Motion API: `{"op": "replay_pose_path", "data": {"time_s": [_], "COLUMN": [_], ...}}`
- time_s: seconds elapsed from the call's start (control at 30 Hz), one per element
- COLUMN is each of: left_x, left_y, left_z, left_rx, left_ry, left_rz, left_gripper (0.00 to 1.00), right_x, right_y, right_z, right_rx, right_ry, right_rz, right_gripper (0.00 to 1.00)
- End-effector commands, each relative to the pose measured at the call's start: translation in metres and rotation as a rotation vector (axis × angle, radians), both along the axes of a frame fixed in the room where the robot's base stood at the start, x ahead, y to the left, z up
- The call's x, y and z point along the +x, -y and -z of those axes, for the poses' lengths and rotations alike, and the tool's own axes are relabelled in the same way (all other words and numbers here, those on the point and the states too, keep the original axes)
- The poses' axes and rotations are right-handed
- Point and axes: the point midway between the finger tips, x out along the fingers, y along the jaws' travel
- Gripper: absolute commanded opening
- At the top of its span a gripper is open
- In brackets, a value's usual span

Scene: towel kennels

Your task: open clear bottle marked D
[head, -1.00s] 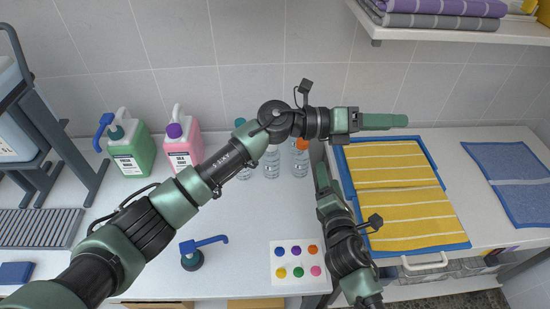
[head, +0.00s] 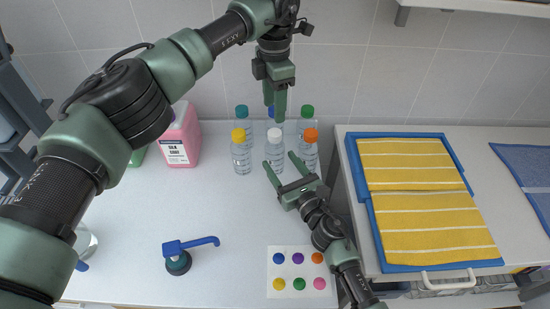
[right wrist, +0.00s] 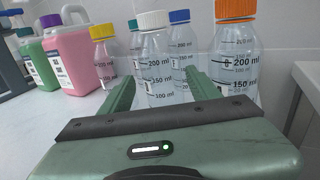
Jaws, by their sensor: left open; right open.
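Clear bottles with coloured caps stand in two rows by the wall. The front row has a yellow-capped bottle (head: 241,158), a white-capped bottle (head: 275,155) and an orange-capped bottle (head: 308,155). Behind are teal-capped (head: 242,113), blue-capped (head: 271,112) and green-capped (head: 306,117) bottles. No letter D is readable. My right gripper (head: 279,160) is open and low, pointing at the white-capped bottle. In the right wrist view this bottle (right wrist: 156,70) shows between the finger directions, apparently untouched. My left gripper (head: 275,112) is open, pointing down above the white cap, partly hiding the blue-capped bottle.
A pink jug (head: 180,142) stands left of the bottles. Yellow towels (head: 410,170) on blue trays lie at right. A shelf (head: 490,8) is above.

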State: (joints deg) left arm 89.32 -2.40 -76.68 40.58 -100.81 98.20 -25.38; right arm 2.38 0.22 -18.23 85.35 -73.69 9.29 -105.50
Motion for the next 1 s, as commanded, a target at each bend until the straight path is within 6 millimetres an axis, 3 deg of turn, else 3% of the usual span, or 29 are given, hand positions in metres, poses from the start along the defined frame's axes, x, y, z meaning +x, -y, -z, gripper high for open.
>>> {"op": "replay_pose_path", "data": {"time_s": [0.3, 0.67, 0.77, 0.9, 1.0], "left_x": [0.000, 0.000, 0.000, 0.000, 0.000], "left_y": [0.001, 0.001, 0.001, 0.001, 0.001], "left_z": [0.000, 0.001, 0.001, 0.001, 0.001], "left_rx": [-0.003, -0.003, -0.003, -0.004, -0.004], "left_ry": [-0.001, -0.001, -0.001, -0.001, -0.001], "left_rz": [0.000, 0.000, 0.000, 0.000, 0.000], "left_gripper": [0.51, 0.51, 0.51, 0.51, 0.51], "right_x": [0.038, 0.043, 0.043, 0.043, 0.043], "right_y": [-0.019, -0.021, -0.021, -0.021, -0.021], "right_z": [0.000, 0.000, 0.000, 0.000, 0.000], "right_rx": [0.004, 0.002, 0.002, 0.002, 0.002], "right_ry": [-0.001, -0.001, -0.001, -0.001, -0.001], "right_rz": [0.002, 0.002, 0.002, 0.002, 0.002], "right_gripper": [0.62, 0.62, 0.40, 0.01, 0.00]}}
